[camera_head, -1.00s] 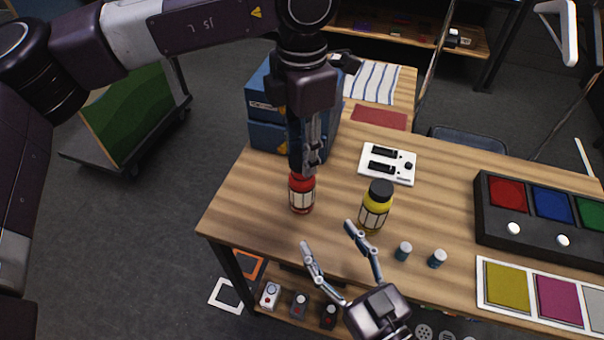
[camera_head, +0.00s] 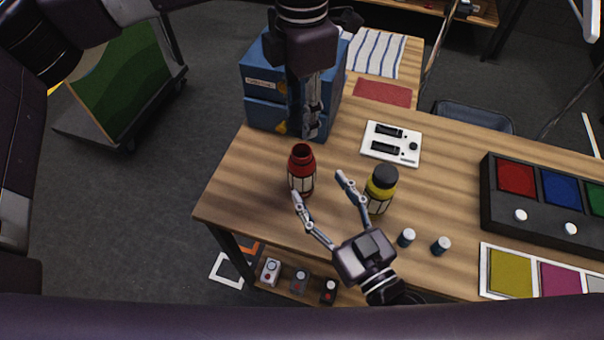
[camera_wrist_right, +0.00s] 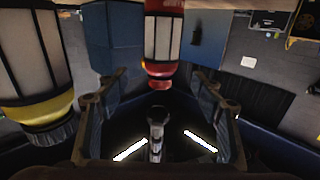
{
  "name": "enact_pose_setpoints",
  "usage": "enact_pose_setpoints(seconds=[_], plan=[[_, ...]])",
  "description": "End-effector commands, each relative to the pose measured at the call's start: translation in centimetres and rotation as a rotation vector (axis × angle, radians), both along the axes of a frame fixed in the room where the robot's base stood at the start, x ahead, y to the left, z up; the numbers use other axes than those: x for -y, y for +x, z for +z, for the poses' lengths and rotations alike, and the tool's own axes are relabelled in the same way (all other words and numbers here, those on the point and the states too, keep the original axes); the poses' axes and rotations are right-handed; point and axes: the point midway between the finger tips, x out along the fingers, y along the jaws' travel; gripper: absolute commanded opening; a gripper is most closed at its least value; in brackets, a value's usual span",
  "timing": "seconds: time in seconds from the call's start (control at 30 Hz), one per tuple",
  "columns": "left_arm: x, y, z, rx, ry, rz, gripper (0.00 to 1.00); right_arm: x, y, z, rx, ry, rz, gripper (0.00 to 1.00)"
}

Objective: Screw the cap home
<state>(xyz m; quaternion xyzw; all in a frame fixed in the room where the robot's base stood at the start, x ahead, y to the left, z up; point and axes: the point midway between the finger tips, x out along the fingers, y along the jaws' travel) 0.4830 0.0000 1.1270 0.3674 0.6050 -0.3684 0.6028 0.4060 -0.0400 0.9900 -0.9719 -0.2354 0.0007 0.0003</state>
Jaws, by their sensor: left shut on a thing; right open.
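The red bottle (camera_head: 301,178) stands upright on the wooden table, its dark mouth open at the top. My left gripper (camera_head: 311,132) is above and just behind it, shut; the cap in its jaws is hidden by the fingers. My right gripper (camera_head: 319,187) is open, one finger near the red bottle's front and the other to its right, near the yellow bottle. In the right wrist view the red bottle (camera_wrist_right: 163,38) lies ahead between the open fingers. The yellow bottle (camera_head: 381,190) with a black cap stands to the right; it also shows in the wrist view (camera_wrist_right: 32,65).
Two small blue-grey cylinders (camera_head: 406,237) stand right of my right gripper. A white switch panel (camera_head: 391,143), blue boxes (camera_head: 262,82), a red mat (camera_head: 382,93) and a black button console (camera_head: 510,232) are on the table. The table's left edge is near the red bottle.

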Motion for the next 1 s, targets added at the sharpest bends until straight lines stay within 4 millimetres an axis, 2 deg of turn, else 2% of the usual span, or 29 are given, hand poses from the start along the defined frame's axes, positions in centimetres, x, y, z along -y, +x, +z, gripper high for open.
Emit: enact_pose_setpoints(seconds=[0.2, 0.43, 0.6, 0.9, 1.0], plan=[[0.0, 0.0, 0.0, 0.000, 0.000, 0.000, 0.19, -2.0, 3.9, 0.1, 0.003, 0.001, -0.001, 0.61], [0.0, 0.0, 0.0, 0.000, 0.000, 0.000, 0.19, -3.4, 6.7, 0.0, 0.001, 0.000, -0.001, 0.61], [0.0, 0.0, 0.0, 0.000, 0.000, -0.001, 0.19, -3.9, 7.5, 0.0, 0.000, 0.000, 0.000, 0.61], [0.0, 0.0, 0.0, 0.000, 0.000, -0.001, 0.19, -3.9, 7.6, 0.0, -0.001, 0.000, 0.001, 0.61], [0.0, 0.0, 0.0, 0.000, 0.000, -0.001, 0.19, -3.9, 7.6, 0.0, -0.001, 0.000, 0.000, 0.51]])
